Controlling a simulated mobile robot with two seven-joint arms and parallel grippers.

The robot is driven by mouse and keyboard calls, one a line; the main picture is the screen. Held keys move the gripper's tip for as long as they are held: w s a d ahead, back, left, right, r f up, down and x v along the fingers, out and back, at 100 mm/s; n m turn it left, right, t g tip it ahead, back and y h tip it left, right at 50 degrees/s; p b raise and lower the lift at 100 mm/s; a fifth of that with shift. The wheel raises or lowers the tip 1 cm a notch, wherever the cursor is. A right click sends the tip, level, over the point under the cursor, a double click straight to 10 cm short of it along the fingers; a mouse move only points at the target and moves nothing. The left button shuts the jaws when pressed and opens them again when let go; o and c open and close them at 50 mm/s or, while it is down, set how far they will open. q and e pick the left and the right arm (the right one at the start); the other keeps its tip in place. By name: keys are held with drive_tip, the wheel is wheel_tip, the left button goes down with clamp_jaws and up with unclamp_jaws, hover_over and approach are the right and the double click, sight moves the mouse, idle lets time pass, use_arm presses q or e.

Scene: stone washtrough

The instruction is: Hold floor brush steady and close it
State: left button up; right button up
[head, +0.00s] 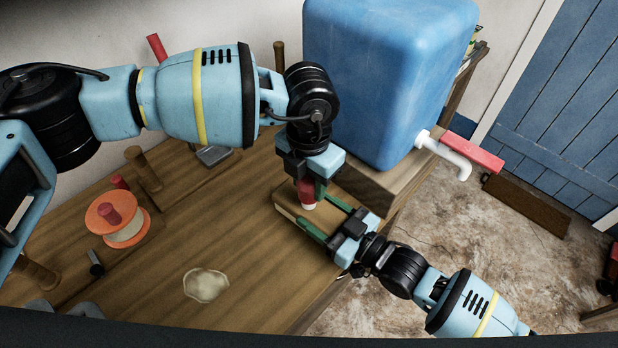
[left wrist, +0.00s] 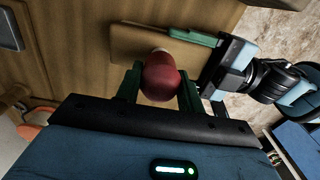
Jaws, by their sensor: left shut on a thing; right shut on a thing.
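A flat wood-coloured block (head: 288,212), which I take to be the floor brush, lies at the right end of the wooden bench. My right gripper (head: 324,216) is shut on it from the right, with one green finger along each side. My left gripper (head: 308,190) points down over the block and is shut on a dark red rounded piece (head: 306,188) with a pale tip. The pale tip is at the block's top; I cannot tell if it touches. In the left wrist view the red piece (left wrist: 161,78) sits between the green fingers, in front of the block (left wrist: 135,42).
A large blue tank (head: 385,80) with a white tap (head: 455,160) stands behind the block. An orange spool (head: 91,219), wooden pegs and a pale puddle (head: 206,284) are on the bench (head: 190,240). Stone floor lies beyond the bench's right edge.

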use_arm(q)
drive_tip(key=shift+f, duration=0.4)
